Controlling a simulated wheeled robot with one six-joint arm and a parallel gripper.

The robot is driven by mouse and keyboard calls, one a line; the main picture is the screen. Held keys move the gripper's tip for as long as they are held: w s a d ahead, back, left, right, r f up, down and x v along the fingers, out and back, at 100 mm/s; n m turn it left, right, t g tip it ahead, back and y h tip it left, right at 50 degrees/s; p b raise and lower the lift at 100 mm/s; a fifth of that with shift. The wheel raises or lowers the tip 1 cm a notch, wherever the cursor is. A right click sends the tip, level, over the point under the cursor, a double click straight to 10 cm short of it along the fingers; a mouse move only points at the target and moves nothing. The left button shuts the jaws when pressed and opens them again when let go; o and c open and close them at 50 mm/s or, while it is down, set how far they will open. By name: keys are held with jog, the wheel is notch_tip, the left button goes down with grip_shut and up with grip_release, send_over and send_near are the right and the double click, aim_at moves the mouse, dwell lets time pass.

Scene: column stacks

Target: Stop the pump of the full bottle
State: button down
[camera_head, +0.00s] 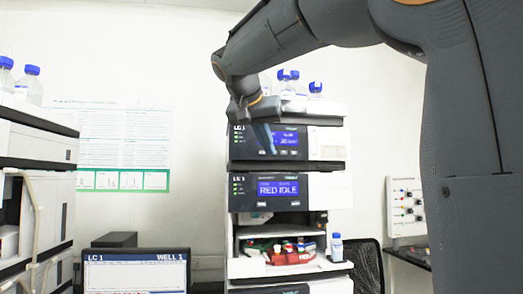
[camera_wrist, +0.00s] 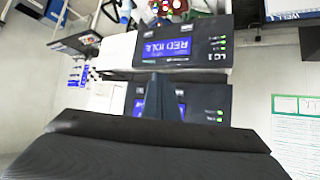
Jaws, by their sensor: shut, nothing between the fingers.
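The LC 1 stack shows two dark-fronted modules with blue displays: an upper one (camera_head: 290,139) and a lower one (camera_head: 278,188) reading "RED IDLE". Both also show upside down in the wrist view, the upper one (camera_wrist: 207,100) and the lower one (camera_wrist: 200,45). Blue-capped bottles (camera_head: 315,91) stand on top, partly hidden by my arm; their fill levels cannot be told. My gripper (camera_head: 265,136) is shut and empty in front of the upper module's panel, left of its display. Its fingers (camera_wrist: 160,80) hide part of that panel; contact cannot be told.
A small blue-capped bottle (camera_head: 336,248) stands at the open bay with red items (camera_head: 292,252). A monitor (camera_head: 135,271) reads "LC 1" and "WELL 1". Another instrument stack (camera_head: 35,140) with bottles (camera_head: 28,86) stands left. A wall panel with knobs (camera_head: 407,207) is right.

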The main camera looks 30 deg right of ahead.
jog(key=shift+w+d+p, duration=0.25)
jog(key=shift+w+p, duration=0.05)
jog(key=shift+w, duration=0.6)
jog(key=shift+w+d+p, duration=0.25)
jog(key=shift+w+p, duration=0.05)
jog(key=shift+w, duration=0.55)
jog(key=shift+w+d+p, duration=0.25)
jog(key=shift+w+p, duration=0.05)
jog(key=shift+w, duration=0.6)
jog(key=shift+w+d, duration=0.1)
jog(key=shift+w, duration=0.45)
jog(key=shift+w+d, duration=0.1)
jog(key=shift+w, duration=0.25)
dwell(0.6)
jog(key=shift+s, duration=0.1)
jog(key=shift+s+a+b, duration=0.25)
jog(key=shift+s+b, duration=0.2)
jog(key=shift+s, duration=0.2)
jog(key=shift+s, duration=0.1)
jog(key=shift+s+a+b, duration=0.2)
jog(key=shift+s+b, duration=0.25)
jog(key=shift+s, duration=0.35)
jog(key=shift+s+a+b, duration=0.25)
jog(key=shift+s+b, duration=0.2)
jog(key=shift+s, duration=0.3)
jog(key=shift+s+a+b, duration=0.2)
jog(key=shift+s+b, duration=0.25)
jog(key=shift+s, duration=0.35)
